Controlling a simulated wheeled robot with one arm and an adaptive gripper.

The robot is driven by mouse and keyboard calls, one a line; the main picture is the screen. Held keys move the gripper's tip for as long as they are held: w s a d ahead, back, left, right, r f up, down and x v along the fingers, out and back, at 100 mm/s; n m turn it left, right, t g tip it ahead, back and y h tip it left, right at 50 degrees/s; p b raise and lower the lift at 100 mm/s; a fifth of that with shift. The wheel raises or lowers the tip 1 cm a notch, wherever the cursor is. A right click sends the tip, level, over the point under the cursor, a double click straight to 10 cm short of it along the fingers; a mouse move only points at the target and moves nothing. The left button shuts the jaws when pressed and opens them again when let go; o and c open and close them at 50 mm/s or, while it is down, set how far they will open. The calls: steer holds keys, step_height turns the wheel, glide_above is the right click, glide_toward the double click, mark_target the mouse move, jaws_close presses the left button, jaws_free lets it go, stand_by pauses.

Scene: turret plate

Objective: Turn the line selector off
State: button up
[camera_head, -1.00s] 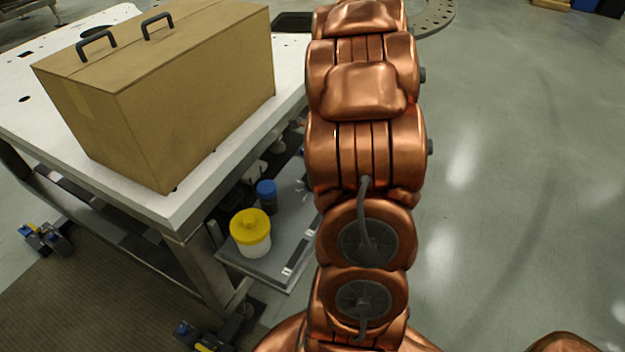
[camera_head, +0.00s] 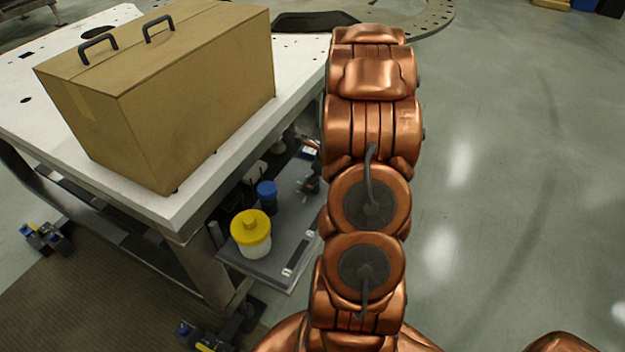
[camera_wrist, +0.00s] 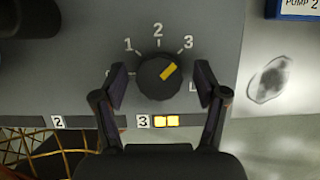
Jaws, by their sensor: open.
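The line selector (camera_wrist: 151,85) is a round dark knob on a grey panel (camera_wrist: 82,60) in the wrist view. Its yellow pointer aims up and right, toward the printed 3. Marks 1, 2 and 3 run around its top. A mark at its lower right is partly covered by a finger, and the left finger covers part of the area at its left. My gripper (camera_wrist: 162,86) is open, with one finger on each side of the knob. Small gaps seem to show between fingers and knob. In the head view the selector and gripper cannot be made out.
A blue "PUMP 2" sign (camera_wrist: 300,8) is at upper right. In the head view, a cardboard box (camera_head: 190,110) stands on a white table (camera_head: 185,208).

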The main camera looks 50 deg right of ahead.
steer(key=shift+w+f, duration=0.1)
steer(key=shift+f, duration=0.05)
steer(key=c, duration=1.1)
steer(key=shift+c, duration=0.2)
